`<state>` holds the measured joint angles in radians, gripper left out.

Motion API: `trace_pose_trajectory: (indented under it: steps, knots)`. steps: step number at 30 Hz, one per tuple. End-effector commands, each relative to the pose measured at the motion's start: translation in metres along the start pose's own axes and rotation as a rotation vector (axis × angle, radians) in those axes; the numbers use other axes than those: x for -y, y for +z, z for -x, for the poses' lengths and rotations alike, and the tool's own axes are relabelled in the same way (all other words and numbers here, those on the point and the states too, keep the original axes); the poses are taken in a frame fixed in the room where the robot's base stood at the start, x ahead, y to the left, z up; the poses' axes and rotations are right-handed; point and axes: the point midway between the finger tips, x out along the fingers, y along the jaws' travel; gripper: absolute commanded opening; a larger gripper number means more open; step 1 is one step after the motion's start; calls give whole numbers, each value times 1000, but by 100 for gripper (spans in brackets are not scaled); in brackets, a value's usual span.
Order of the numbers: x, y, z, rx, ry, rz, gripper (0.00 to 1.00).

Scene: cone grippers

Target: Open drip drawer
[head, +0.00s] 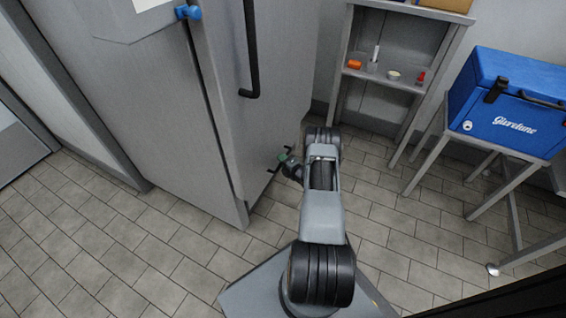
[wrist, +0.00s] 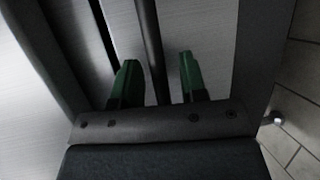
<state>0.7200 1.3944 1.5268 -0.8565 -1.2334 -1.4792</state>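A tall steel cabinet (head: 150,110) stands at the left and centre of the head view, with a long black vertical handle (head: 251,55) on its upper right front. No drip drawer can be made out clearly. My gripper (head: 277,163) is low beside the cabinet's right front. In the wrist view my gripper (wrist: 158,80) has two green fingers spread apart. A thin dark bar (wrist: 150,45) runs between them in the picture, with a gap on each side. A steel face lies behind the bar. I cannot tell how deep the bar sits between the fingers.
A grey shelf stand (head: 385,75) with small items is at the back. A blue cooler box (head: 515,100) sits on a metal stand (head: 490,165) at the right. A blue knob (head: 188,12) is on the cabinet's upper part. The tiled floor (head: 410,245) is clear in front.

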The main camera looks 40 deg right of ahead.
Motion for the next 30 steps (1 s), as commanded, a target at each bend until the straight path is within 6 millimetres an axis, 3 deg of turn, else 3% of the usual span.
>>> trace_pose_trajectory:
  steps: [4, 16, 30]
  knots:
    - [0, 0, 0, 0, 0, 0, 39]
    - [0, 0, 0, 0, 0, 0, 1]
    - [0, -2, 3, -6, -1, 1, 0]
